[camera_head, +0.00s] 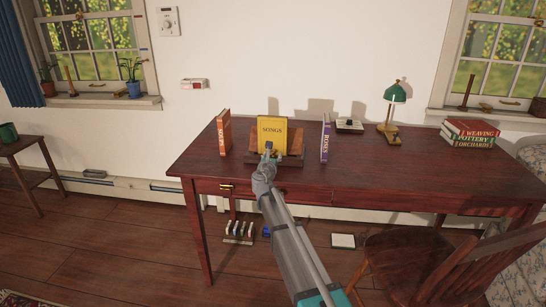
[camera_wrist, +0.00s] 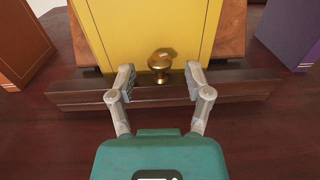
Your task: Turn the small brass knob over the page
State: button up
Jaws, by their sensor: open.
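A small brass knob (camera_wrist: 161,61) stands in front of the yellow book's lower part in the wrist view, at the wooden ledge. The yellow book (camera_wrist: 110,25), marked "SONGS", also shows in the head view (camera_head: 272,130), propped on a wooden book stand (camera_head: 291,150) on the desk. My gripper (camera_wrist: 160,80) is open, its two fingers to the left and right of the knob and a little nearer the camera. I cannot tell whether either finger touches it. In the head view my gripper (camera_head: 268,152) hides the knob and part of the stand.
An orange book (camera_head: 224,132) stands left of the stand and a purple book (camera_head: 325,138) right of it. A green lamp (camera_head: 395,95) and stacked books (camera_head: 470,132) are farther right on the desk (camera_head: 400,175). A chair (camera_head: 425,262) is at the front right.

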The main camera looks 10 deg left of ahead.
jog(key=shift+c, duration=0.2)
grip_shut()
jog(key=shift+w+a+m+h, duration=0.1)
jog(key=shift+m+h, duration=0.2)
jog(key=shift+h, duration=0.2)
jog(key=shift+w+a+m+g+h, duration=0.1)
jog(key=shift+m+g+h, duration=0.25)
jog(key=shift+m+h, duration=0.6)
jog(key=shift+a+m+g+h, duration=0.1)
jog(key=shift+m+g+h, duration=0.35)
jog(key=shift+h, duration=0.9)
jog(key=shift+m+h, duration=0.5)
